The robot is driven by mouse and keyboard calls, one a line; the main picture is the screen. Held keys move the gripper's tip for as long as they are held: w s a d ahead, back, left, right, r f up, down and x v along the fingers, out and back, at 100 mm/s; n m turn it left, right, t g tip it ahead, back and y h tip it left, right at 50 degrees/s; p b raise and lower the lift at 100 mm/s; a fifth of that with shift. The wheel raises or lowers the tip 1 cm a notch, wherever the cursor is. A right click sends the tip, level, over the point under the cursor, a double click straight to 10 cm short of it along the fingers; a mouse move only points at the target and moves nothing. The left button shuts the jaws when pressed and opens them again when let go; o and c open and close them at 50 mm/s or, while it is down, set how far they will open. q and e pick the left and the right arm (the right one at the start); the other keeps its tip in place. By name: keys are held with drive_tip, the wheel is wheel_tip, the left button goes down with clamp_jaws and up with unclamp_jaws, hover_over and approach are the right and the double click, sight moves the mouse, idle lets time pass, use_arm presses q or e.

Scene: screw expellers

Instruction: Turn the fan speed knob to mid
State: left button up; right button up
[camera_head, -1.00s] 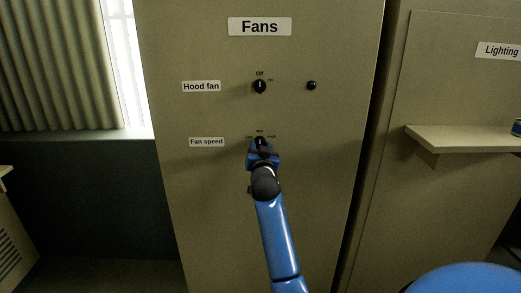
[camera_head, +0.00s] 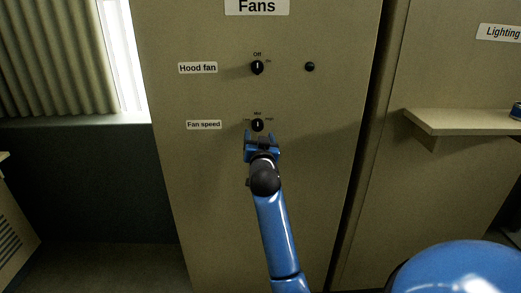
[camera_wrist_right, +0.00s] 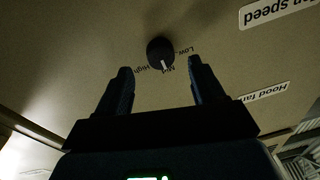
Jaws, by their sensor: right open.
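The fan speed knob (camera_head: 257,125) is a small black dial on the panel beside the "Fan speed" label (camera_head: 204,125). Its white pointer stands straight up towards "Mid" in the head view. In the right wrist view the knob (camera_wrist_right: 160,51) appears upside down, with its pointer at "Mid", between "Low" and "High". My right gripper (camera_head: 261,139) is open just below the knob, apart from it. In the wrist view its two fingers (camera_wrist_right: 160,88) are spread with nothing between them, and the knob lies beyond the tips. My left gripper is not in view.
The hood fan knob (camera_head: 257,67) sits above, pointing to "Off". A black round button or lamp (camera_head: 310,67) is to its right. A shelf (camera_head: 465,122) juts out at the right under the "Lighting" label. The panel below the knobs is clear apart from my arm.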

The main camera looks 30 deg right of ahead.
drive_tip(key=v, duration=0.6)
drive_tip(key=shift+s, duration=0.2)
drive_tip(key=shift+a, duration=0.1)
